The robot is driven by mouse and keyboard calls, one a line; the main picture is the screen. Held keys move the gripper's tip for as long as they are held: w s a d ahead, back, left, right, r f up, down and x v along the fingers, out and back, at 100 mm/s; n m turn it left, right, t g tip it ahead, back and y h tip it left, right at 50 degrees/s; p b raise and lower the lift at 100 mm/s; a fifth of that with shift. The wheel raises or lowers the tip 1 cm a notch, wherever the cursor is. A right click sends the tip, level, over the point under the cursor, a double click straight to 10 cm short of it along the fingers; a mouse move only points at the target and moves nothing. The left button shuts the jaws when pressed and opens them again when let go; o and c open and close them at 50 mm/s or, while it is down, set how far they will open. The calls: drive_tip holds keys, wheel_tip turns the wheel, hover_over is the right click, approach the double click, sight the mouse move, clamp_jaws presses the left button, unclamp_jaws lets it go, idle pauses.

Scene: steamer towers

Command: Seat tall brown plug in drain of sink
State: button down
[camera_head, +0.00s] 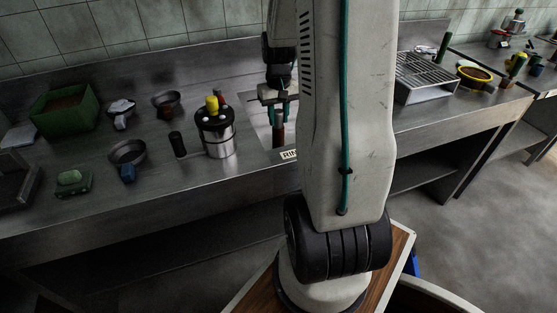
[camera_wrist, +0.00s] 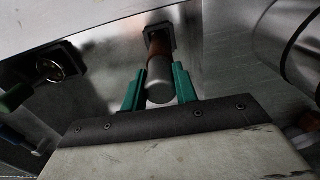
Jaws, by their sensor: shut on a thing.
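The tall brown plug (camera_wrist: 158,48) has a grey end nearest the wrist camera. It stands between the green fingers of my gripper (camera_wrist: 159,82), which is shut on it. In the wrist view its far end meets a dark square fitting (camera_wrist: 171,30); I cannot tell whether it is inside or just over it. In the head view my gripper (camera_head: 278,98) points down over the sink (camera_head: 262,128), with the brown plug (camera_head: 278,136) below the fingers. My arm hides the sink's right part.
A steel canister (camera_head: 217,142) with yellow and dark tops stands left of the sink. Pans (camera_head: 128,153), a green planter (camera_head: 65,108) and a green soap block (camera_head: 70,177) lie farther left. A wire rack (camera_head: 425,72) is right. A second dark fitting (camera_wrist: 62,63) shows left in the wrist view.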

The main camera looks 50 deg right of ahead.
drive_tip(key=shift+f, duration=0.6)
idle(0.4)
drive_tip(key=c, duration=1)
unclamp_jaws()
drive_tip(key=shift+r, duration=3.9)
drive_tip(key=shift+r, duration=2.25)
